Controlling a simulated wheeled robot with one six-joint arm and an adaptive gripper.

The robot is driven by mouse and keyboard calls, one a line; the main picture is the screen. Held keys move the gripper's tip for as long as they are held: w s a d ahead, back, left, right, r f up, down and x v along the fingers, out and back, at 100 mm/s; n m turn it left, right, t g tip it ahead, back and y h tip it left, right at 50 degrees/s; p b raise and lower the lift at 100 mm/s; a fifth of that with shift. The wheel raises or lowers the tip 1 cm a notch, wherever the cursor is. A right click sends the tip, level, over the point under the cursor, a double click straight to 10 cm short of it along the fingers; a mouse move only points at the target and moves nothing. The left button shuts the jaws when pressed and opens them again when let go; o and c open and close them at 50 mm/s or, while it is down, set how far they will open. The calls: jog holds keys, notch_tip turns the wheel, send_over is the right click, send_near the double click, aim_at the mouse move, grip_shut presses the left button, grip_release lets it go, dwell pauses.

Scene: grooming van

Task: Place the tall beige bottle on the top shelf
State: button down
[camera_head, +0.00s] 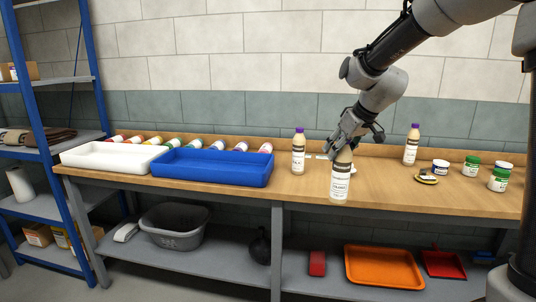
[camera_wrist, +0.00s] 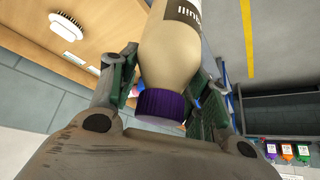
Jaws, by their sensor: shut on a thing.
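A tall beige bottle (camera_head: 340,182) with a white label is upright at the front edge of the workbench, below my gripper (camera_head: 344,146). In the wrist view, my gripper (camera_wrist: 166,88) is shut on this bottle (camera_wrist: 172,50), with its purple cap between the green-padded fingers. I cannot tell whether its base touches the bench. Two similar beige bottles with purple caps stand on the bench, one to the left (camera_head: 298,155) and one to the right (camera_head: 411,148). A blue-framed shelf unit (camera_head: 40,120) stands at far left; its highest visible shelf (camera_head: 62,81) holds a cardboard box.
The wooden workbench (camera_head: 400,192) carries a white tray (camera_head: 112,160), a blue tray (camera_head: 212,170), a row of colored-cap bottles behind them, and several jars (camera_head: 471,167) at right. Below are a grey basin (camera_head: 172,230) and an orange tray (camera_head: 383,268). A tiled wall closes the back.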

aim_at(345, 194)
jog(key=d+f+m, duration=0.1)
jog(key=f, duration=0.4)
jog(key=d+f+m+h, duration=0.1)
jog(key=f, duration=0.4)
jog(key=d+f+m, duration=0.1)
jog(key=f, duration=0.4)
jog(key=shift+s+d+f, duration=0.25)
jog(key=s+d+f+m+h, duration=0.1)
jog(key=s+d+f, duration=0.1)
jog(key=f, duration=0.4)
jog(key=s+d+f+m+t+h, duration=0.1)
jog(key=s+d+f+m, duration=0.1)
jog(key=s+f, duration=0.2)
notch_tip(345, 194, down, 2)
jog(key=shift+d, duration=0.4)
